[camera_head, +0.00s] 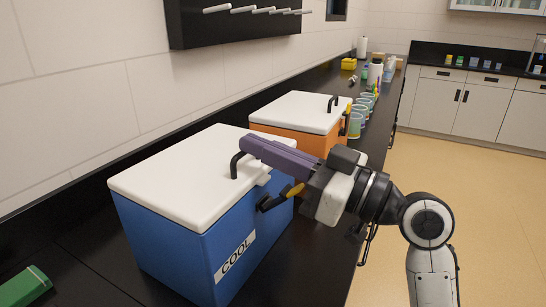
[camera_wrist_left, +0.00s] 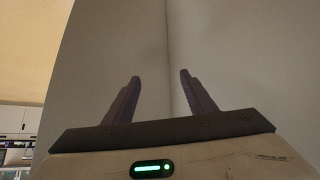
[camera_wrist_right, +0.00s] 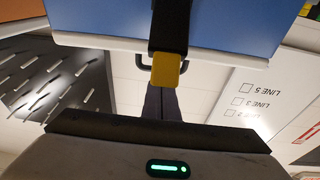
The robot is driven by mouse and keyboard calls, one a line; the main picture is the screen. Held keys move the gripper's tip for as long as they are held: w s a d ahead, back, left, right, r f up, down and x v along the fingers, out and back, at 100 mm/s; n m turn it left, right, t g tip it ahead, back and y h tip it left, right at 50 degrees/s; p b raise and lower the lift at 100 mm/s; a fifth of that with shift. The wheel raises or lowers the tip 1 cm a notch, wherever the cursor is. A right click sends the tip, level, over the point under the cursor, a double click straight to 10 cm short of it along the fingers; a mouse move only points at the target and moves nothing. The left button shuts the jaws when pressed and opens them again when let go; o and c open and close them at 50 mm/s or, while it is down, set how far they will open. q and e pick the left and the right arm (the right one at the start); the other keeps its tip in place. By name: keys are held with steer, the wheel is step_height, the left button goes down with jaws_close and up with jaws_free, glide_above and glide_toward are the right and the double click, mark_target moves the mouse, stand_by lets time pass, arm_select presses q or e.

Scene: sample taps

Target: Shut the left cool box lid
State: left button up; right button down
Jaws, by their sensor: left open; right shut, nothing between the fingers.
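The left cool box is the blue box (camera_head: 170,245) marked COOL, in the head view's left foreground. Its white lid (camera_head: 175,180) lies flat over the top, with no gap that I can see. A black handle (camera_head: 236,165) stands at the lid's right side. My right gripper (camera_head: 248,143) is shut and empty, its purple fingers reaching over the lid beside the handle; contact is unclear. In the right wrist view a black strap with a yellow end (camera_wrist_right: 166,70) hangs before the fingers. My left gripper (camera_wrist_left: 158,85) shows only in its wrist view, open and empty, facing a pale wall.
An orange cool box (camera_head: 300,138) with a white lid (camera_head: 300,112) stands just behind the blue one. A dark peg board (camera_head: 230,25) hangs on the wall. A green object (camera_head: 24,287) lies at the lower left.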

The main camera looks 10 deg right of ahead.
arm_select(q)
steer(key=shift+w+d, duration=0.1)
steer(key=shift+d, duration=0.05)
arm_select(e)
steer(key=shift+f, duration=0.2)
arm_select(q)
steer(key=shift+r, duration=0.1)
arm_select(e)
steer(key=shift+r+p, duration=0.3)
steer(key=shift+p, duration=0.1)
steer(key=r+p, duration=0.2)
steer(key=r, duration=0.1)
steer(key=r+p, duration=0.1)
steer(key=shift+w+a+r+p, duration=0.3)
steer(key=shift+r+p, duration=0.1)
arm_select(q)
steer(key=b, duration=0.4)
steer(key=shift+w+r, duration=0.1)
arm_select(e)
steer(key=v, duration=1)
steer(key=shift+f, duration=0.45)
